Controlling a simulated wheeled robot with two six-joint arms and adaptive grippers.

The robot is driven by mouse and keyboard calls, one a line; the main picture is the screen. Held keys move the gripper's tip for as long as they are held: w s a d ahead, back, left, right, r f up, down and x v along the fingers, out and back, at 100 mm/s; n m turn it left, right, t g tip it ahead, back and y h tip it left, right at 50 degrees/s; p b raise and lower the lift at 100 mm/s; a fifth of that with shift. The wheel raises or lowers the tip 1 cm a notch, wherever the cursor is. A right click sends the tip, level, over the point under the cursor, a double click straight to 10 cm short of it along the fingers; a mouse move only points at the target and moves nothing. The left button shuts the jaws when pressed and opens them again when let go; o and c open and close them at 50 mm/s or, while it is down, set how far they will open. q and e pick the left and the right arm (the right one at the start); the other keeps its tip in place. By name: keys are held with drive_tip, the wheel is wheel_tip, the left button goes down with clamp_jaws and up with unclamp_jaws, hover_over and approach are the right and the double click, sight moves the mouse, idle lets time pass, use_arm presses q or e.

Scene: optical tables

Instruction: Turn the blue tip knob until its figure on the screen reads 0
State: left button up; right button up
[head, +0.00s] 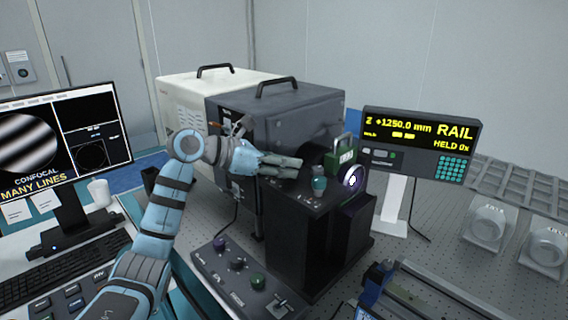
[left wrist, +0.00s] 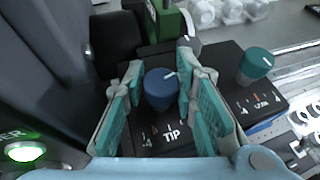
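In the head view my left gripper (head: 285,166) is over the top of the black instrument and hides the blue knob. The monitor (head: 62,140) shows slanted light and dark bands and the words CONFOCAL and MANY LINES; the tip figure is too small to read. My right gripper is not in view.
A teal knob (head: 319,184) stands beside my gripper, and a green block (head: 341,157) stands behind it. A dark housing (head: 290,125) rises close behind my left arm. A rail display (head: 420,142) reads +1250.0 mm. A knob panel (head: 245,275) lies in front.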

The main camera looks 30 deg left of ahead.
use_arm(q)
clamp_jaws()
drive_tip(key=shift+r, duration=0.1)
drive_tip(key=n+t+y+p, duration=0.1)
drive_tip(key=n+y+p, duration=0.2)
drive_tip(key=shift+d+r+t, duration=0.1)
drive_tip(key=shift+t, duration=0.3)
drive_tip(key=shift+n+t+y+p, duration=0.4)
drive_tip(key=shift+n+y+p, duration=0.5)
drive_tip(key=shift+n+y, duration=0.7)
drive_tip(key=o, duration=0.7)
unclamp_jaws()
drive_tip(key=shift+c, duration=0.2)
